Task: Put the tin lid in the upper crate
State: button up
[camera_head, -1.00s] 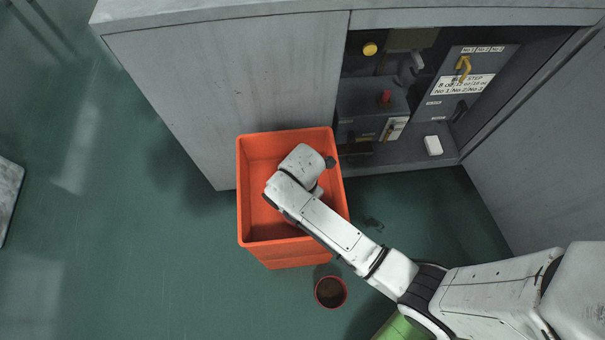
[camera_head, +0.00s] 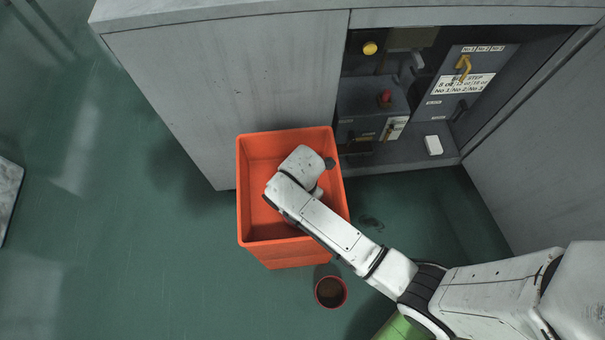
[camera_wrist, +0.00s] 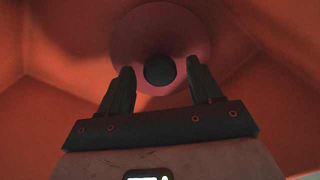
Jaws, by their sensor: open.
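The tin lid (camera_wrist: 160,28) is a round pinkish disc with a dark knob in its middle, near the top of the wrist view. It lies inside the orange upper crate (camera_head: 258,236), whose walls show around it. My gripper (camera_wrist: 160,72) is open, with one finger on each side of the knob; I cannot tell whether either finger touches it. In the head view my arm reaches into the crate, and my wrist hides the gripper and the lid.
A grey cabinet (camera_head: 220,80) stands behind the crate, with an open bay of controls at right. A dark-filled red-rimmed cup or tin (camera_head: 331,292) stands on the green floor in front. A green object (camera_head: 400,329) shows at the bottom edge.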

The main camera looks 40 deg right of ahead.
notch_tip(320, 180, up, 12)
jog(key=p, duration=0.3)
jog(key=s+d+r+m, duration=0.2)
jog(key=s+d+m, duration=0.1)
jog(key=s+m, duration=0.4)
jog(key=s+d+r+m+t, duration=0.1)
jog(key=s+d+r+m, duration=0.1)
jog(key=s+m, duration=0.5)
jog(key=d+m, duration=0.1)
jog(key=m, duration=0.5)
jog(key=shift+d+r, duration=0.15)
jog(key=shift+r, duration=0.05)
